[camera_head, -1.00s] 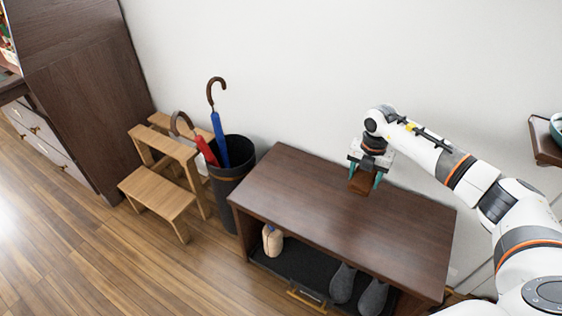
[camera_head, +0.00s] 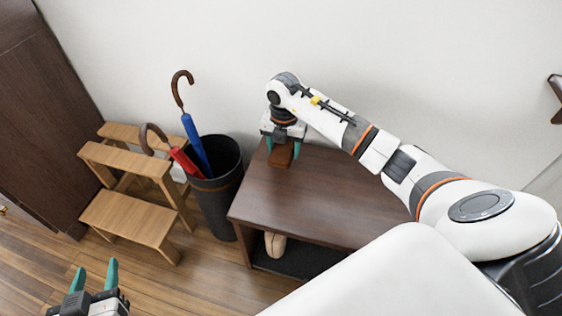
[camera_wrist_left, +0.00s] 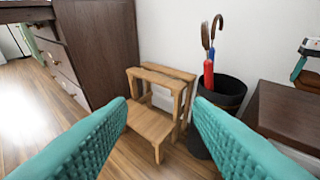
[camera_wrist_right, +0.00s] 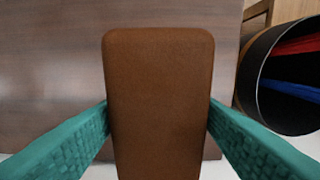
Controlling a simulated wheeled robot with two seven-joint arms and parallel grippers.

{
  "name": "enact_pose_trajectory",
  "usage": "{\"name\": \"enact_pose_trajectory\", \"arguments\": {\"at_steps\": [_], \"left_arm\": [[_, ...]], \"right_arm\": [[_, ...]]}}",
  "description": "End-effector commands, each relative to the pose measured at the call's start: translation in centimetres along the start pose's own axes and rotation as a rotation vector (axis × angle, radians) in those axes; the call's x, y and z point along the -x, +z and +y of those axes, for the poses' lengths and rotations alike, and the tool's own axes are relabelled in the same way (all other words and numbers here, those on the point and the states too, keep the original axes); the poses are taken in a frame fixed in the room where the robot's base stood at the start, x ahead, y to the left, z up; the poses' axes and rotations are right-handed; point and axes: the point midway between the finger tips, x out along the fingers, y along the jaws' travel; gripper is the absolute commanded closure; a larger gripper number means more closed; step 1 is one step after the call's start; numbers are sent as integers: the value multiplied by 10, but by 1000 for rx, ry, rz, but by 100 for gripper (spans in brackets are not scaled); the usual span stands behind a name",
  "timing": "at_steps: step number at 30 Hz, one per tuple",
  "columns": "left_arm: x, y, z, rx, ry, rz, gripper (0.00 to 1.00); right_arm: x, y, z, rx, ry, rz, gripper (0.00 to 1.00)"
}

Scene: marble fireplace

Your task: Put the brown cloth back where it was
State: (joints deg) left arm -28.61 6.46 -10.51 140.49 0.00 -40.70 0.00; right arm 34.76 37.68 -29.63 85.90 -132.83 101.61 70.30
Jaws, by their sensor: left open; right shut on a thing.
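The brown cloth (camera_head: 281,156) looks like a flat, stiff brown piece with rounded corners. My right gripper (camera_head: 283,149) is shut on it, pointing down over the back left part of the dark wooden cabinet top (camera_head: 315,195). In the right wrist view the cloth (camera_wrist_right: 160,95) sits between both teal fingers, with the cabinet top behind it. I cannot tell whether it touches the top. My left gripper (camera_head: 95,275) is open and empty at the lower left of the head view, over the floor.
A black umbrella bin (camera_head: 214,198) with a red and a blue umbrella stands just left of the cabinet. A wooden step stool (camera_head: 130,217) is left of it, beside a dark tall cabinet (camera_head: 45,120). A beige shoe-like object (camera_head: 275,245) sits on the lower shelf. The cabinet top looks otherwise clear.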

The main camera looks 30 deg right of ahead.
Motion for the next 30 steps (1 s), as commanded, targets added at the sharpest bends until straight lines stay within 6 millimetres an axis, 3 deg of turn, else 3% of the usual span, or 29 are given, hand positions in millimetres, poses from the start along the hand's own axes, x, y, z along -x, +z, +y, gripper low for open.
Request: {"name": "enact_pose_trajectory", "arguments": {"at_steps": [8,17,30], "left_arm": [[-3,24,-4,1,-9,-155,54],[2,63,-10,5,-24,-411,54],[5,70,-10,5,-26,-450,54]], "right_arm": [[-22,0,0,1,-1,-2,63],[-53,0,0,2,-1,-1,63],[-57,0,0,1,-1,1,63]]}}
